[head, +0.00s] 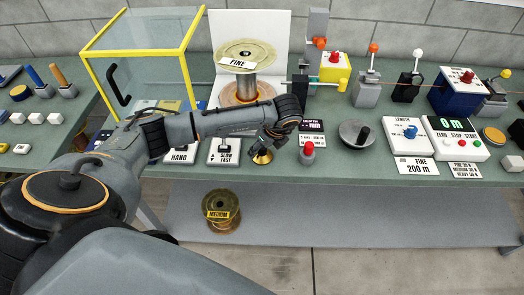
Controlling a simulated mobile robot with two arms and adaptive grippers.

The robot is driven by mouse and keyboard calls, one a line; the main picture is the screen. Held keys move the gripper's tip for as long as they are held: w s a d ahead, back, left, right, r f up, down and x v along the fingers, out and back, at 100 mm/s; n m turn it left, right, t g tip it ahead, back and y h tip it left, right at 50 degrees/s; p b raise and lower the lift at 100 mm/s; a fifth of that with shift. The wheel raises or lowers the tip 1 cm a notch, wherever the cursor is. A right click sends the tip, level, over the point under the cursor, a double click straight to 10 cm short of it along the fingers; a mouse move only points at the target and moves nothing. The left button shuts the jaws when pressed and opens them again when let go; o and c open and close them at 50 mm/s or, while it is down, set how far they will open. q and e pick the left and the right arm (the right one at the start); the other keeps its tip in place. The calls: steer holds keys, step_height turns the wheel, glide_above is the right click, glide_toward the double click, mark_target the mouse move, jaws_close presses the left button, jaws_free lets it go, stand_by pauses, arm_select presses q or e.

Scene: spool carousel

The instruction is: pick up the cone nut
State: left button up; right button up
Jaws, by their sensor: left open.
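The cone nut (262,157) is a small brass-coloured piece near the front edge of the bench. My left gripper (264,144) points down just above it, its dark fingers open. The gripper hides the upper part of the cone nut, and I cannot tell whether the fingers touch it. My right gripper is not in view.
A FINE spool (248,54) stands behind my left arm, before a white panel. A yellow-framed clear box (140,60) is at the left. A red-topped button (309,150) and a dark knob (356,133) sit to the right. A MEDIUM spool (222,211) rests below the bench top.

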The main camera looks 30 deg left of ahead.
arm_select(q)
steer(key=shift+s+d, duration=0.1)
jaws_close()
stand_by(0.3)
